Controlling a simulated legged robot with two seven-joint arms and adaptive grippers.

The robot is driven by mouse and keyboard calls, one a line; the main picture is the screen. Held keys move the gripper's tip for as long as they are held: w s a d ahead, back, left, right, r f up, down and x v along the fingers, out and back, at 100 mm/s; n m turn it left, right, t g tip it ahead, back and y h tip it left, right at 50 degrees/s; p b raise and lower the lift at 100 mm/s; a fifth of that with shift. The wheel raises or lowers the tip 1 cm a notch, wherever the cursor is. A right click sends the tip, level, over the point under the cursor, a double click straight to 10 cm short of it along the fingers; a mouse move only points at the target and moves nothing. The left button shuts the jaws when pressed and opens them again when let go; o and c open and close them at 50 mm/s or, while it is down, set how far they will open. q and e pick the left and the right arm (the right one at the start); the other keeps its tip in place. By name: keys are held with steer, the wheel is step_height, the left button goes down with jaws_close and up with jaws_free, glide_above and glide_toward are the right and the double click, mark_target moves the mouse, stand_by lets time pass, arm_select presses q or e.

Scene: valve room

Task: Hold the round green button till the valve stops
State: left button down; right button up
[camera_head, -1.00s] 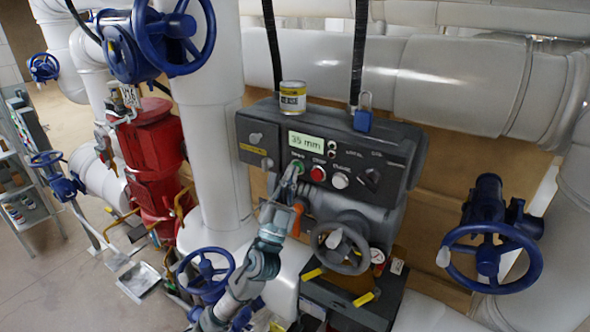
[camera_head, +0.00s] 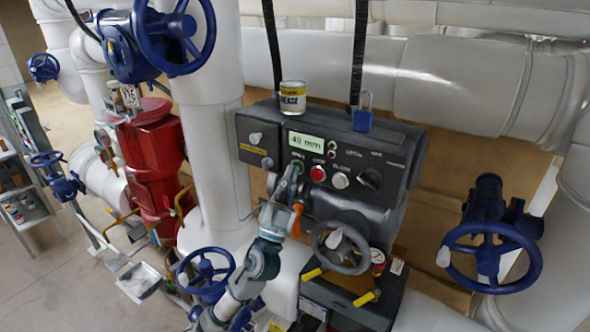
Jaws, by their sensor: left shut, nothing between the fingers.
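The dark control box (camera_head: 345,141) stands in the middle, with a lit display (camera_head: 306,142) that reads about 40 mm. The round green button (camera_head: 297,166) is at the left of the button row, mostly hidden behind my fingertips. My left gripper (camera_head: 292,173) is shut and empty, its tips at the green button and seemingly touching it. A red button (camera_head: 318,173) and a white button (camera_head: 339,180) sit to its right. The valve body with a grey handwheel (camera_head: 341,248) is below the box. My right gripper is not in view.
A grease can (camera_head: 293,97) and a blue padlock (camera_head: 363,113) are on top of the box. A black knob (camera_head: 370,180) is at the right of the panel. Blue handwheels (camera_head: 491,252) stand right and left. A red valve body (camera_head: 153,150) is at the left, by white pipes.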

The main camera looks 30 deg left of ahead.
arm_select(q)
steer(key=shift+s, duration=0.9)
steer(key=s, duration=0.5)
steer(key=shift+a+p, duration=0.25)
steer(key=shift+p, duration=0.15)
